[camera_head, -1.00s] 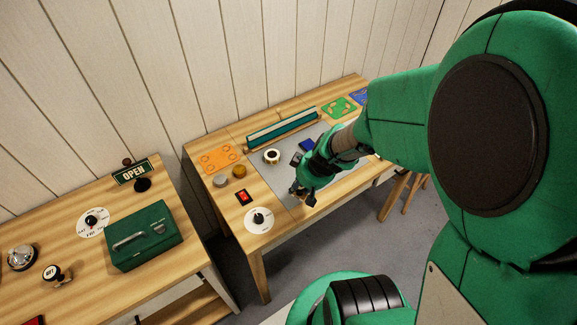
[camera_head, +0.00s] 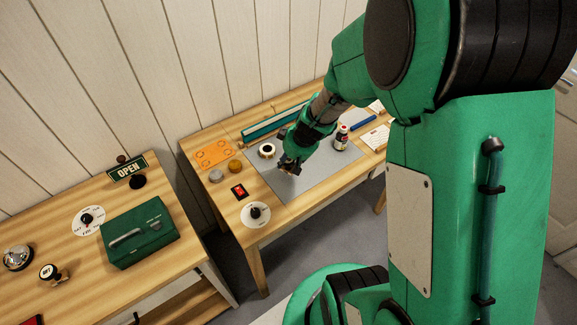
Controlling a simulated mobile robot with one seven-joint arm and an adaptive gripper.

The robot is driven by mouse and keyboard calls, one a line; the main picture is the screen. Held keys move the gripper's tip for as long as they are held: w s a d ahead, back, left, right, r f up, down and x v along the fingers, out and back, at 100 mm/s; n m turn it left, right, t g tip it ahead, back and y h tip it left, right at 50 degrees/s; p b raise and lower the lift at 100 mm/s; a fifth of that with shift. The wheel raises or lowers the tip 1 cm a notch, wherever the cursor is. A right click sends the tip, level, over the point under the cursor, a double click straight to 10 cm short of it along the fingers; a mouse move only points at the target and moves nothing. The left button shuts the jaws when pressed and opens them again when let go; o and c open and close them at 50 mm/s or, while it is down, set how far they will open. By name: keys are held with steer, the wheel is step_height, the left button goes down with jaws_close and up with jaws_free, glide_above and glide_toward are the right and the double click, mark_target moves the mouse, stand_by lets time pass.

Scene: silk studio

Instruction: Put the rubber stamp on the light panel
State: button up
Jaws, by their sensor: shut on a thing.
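My gripper (camera_head: 290,167) is low over the near left part of a flat grey panel (camera_head: 325,168) on the right-hand table. This panel may be the light panel; it does not look lit. The gripper is shut on a small dark thing, mostly hidden by the fingers, too small to identify. Whether it touches the panel cannot be told. A small stamp-like thing with a white, lettered round face (camera_head: 48,272) lies on the left table, well away from my gripper.
A tape roll (camera_head: 266,150) and a bottle (camera_head: 342,138) stand on the grey panel. A red switch (camera_head: 239,192) and a dial (camera_head: 256,213) are left of it. The left table holds a green cash box (camera_head: 138,238), a bell (camera_head: 18,256) and an OPEN sign (camera_head: 128,169).

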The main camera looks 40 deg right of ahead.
mark_target(289, 168)
steer(key=shift+f+b, duration=0.5)
steer(key=shift+f, duration=1.25)
steer(key=shift+f, duration=0.15)
steer(key=o, duration=1.1)
steer(key=shift+o, duration=0.2)
steer(key=shift+r, duration=0.2)
steer(key=shift+s+r, duration=0.1)
steer(key=shift+r, duration=0.3)
steer(key=p+v, duration=0.2)
steer(key=v, duration=0.9)
steer(key=shift+p, duration=0.3)
